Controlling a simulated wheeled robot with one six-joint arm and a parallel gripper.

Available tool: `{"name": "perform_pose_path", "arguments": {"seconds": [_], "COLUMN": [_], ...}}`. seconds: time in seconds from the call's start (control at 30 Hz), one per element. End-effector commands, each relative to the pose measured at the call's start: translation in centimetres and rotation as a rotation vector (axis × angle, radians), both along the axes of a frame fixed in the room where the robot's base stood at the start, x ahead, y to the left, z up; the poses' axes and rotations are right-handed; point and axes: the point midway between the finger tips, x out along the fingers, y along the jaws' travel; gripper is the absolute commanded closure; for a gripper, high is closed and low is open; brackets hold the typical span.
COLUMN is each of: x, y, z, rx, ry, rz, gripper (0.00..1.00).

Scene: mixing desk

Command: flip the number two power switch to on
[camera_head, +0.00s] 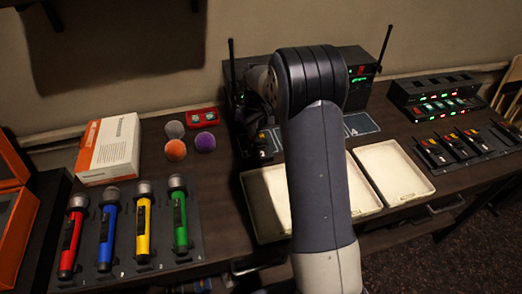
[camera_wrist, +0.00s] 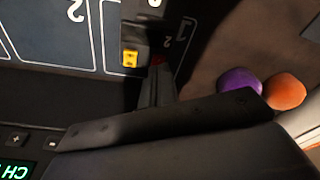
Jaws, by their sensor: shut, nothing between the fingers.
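In the wrist view my gripper (camera_wrist: 156,82) is shut and empty, its dark fingers pointing at the desk mat. A small red part (camera_wrist: 157,60) shows at the fingertips, beside a white figure 2; I cannot tell whether they touch. A dark pack with a yellow part (camera_wrist: 130,58) lies close by on the outlined mat (camera_wrist: 60,35). A receiver with a green CH display (camera_wrist: 15,170) is at the lower left. In the head view my arm hides the gripper and much of the receiver (camera_head: 362,70). No power switch's position can be read clearly.
A unit with red and green lights (camera_head: 440,105) stands at the right, several dark packs before it. Pale trays (camera_head: 395,172) lie at the front. Several coloured microphones (camera_head: 140,228), a white-orange box (camera_head: 108,148) and foam balls (camera_head: 205,142) are at the left. Upright antennas (camera_head: 385,48) flank the receiver.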

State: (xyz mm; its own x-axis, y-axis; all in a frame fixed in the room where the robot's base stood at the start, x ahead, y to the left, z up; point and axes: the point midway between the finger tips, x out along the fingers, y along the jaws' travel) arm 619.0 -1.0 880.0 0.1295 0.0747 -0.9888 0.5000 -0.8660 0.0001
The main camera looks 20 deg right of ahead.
Motion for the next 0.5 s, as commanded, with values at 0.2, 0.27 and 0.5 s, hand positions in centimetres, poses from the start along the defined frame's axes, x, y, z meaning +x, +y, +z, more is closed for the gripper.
{"name": "perform_pose_path", "arguments": {"seconds": [0.2, 0.27, 0.5], "x": [-0.01, 0.00, -0.01], "y": [0.00, 0.00, 0.00], "z": [-0.35, -0.44, -0.80], "rx": [0.000, 0.000, 0.000], "ry": [0.000, 0.000, 0.000], "rz": [0.000, 0.000, 0.000], "gripper": [1.00, 1.00, 1.00]}}
